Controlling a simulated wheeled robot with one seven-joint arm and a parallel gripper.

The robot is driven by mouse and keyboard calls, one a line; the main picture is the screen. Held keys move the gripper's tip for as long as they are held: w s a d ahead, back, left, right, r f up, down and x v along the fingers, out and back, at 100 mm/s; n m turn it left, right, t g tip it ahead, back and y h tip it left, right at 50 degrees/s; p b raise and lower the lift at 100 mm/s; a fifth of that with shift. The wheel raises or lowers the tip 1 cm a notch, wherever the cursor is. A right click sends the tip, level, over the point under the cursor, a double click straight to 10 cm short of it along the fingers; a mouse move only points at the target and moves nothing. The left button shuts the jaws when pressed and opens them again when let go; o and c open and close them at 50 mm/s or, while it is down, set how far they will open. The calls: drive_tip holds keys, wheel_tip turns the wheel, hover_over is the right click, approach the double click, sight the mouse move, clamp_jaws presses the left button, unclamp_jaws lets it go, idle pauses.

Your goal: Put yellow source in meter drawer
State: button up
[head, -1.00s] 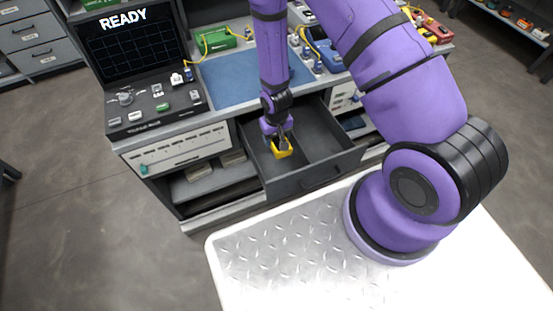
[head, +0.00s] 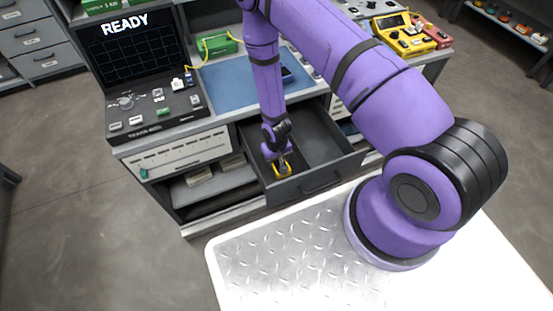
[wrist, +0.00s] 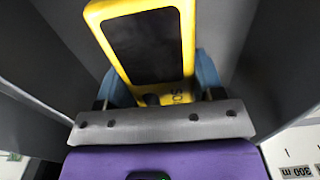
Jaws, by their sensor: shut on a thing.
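The yellow source (head: 281,170) is a small yellow device with a dark face, inside the open grey drawer (head: 317,183) below the blue mat. My gripper (head: 279,163) points down into the drawer, near its left front part, and is shut on the source. In the wrist view, the yellow source (wrist: 145,45) sits between the blue fingers of my gripper (wrist: 155,90), with grey drawer walls around it. Part of its lettering is hidden by the gripper. I cannot tell whether the source touches the drawer floor.
A workbench with a blue mat (head: 228,82) stands behind the drawer. A dark console reading READY (head: 124,48) is at left. A yellow device (head: 400,38) and a red one are at the back right. The drawer's right part is empty.

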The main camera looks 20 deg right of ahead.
drive_tip(key=shift+f, duration=0.15)
drive_tip(key=o, duration=1.1)
wheel_tip(320, 180, up, 12)
drive_tip(key=shift+r, duration=0.15)
drive_tip(key=shift+r, duration=0.1)
